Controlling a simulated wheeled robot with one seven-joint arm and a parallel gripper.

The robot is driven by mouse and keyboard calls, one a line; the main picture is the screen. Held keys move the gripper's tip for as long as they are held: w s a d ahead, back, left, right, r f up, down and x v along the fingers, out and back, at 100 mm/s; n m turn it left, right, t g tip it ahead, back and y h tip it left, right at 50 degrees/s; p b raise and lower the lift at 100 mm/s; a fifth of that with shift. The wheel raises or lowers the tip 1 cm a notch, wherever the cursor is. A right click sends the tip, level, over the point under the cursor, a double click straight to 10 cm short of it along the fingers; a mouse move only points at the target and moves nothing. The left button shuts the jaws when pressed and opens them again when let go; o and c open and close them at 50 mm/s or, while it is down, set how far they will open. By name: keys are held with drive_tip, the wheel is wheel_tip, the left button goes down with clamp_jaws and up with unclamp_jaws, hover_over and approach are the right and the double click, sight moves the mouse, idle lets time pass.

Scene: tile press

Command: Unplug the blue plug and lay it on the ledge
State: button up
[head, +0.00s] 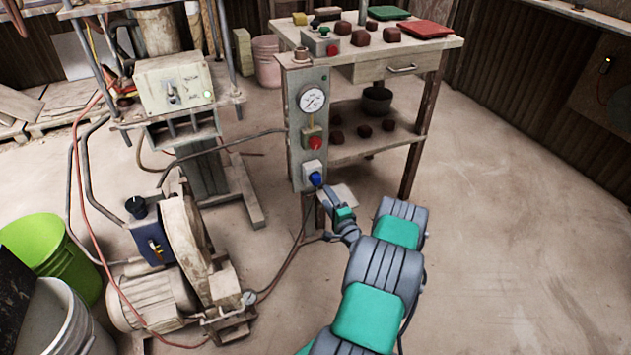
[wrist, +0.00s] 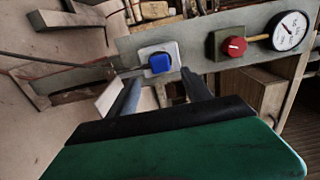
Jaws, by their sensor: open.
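The blue plug (head: 316,179) sits in the white socket (head: 311,167) low on the grey upright panel. In the wrist view the blue plug (wrist: 160,63) shows against the white socket plate (wrist: 174,49). My gripper (head: 326,193) is open and close in front of the plug. In the wrist view my gripper's (wrist: 158,77) two fingers point at the panel, with the plug seen in the gap between them; I see no contact. The ledge (head: 343,197) is a small pale plate low beside the panel, partly hidden by my gripper; it also shows in the wrist view (wrist: 110,94).
A red knob (head: 316,143) and a round gauge (head: 312,99) are above the socket. A workbench (head: 420,47) stands behind, with clay pieces and a lower shelf. A motor with a wheel (head: 150,296) is at left. The floor at right is clear.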

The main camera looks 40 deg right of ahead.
sight(317, 182)
drive_tip(key=b+x, duration=0.3)
drive_tip(key=x, duration=0.4)
drive_tip(key=shift+w+f, duration=0.2)
drive_tip(key=shift+w, duration=0.15)
drive_tip(key=shift+w+d+r+b, duration=0.25)
drive_tip(key=shift+w+b, duration=0.15)
drive_tip(key=shift+w, duration=0.2)
drive_tip(key=shift+f+b, duration=0.15)
drive_tip(key=shift+b, duration=0.4)
idle(0.3)
clamp_jaws()
idle(0.5)
drive_tip(key=shift+s, duration=0.15)
drive_tip(key=shift+p+v, duration=0.65)
drive_tip(key=shift+v, duration=2.25)
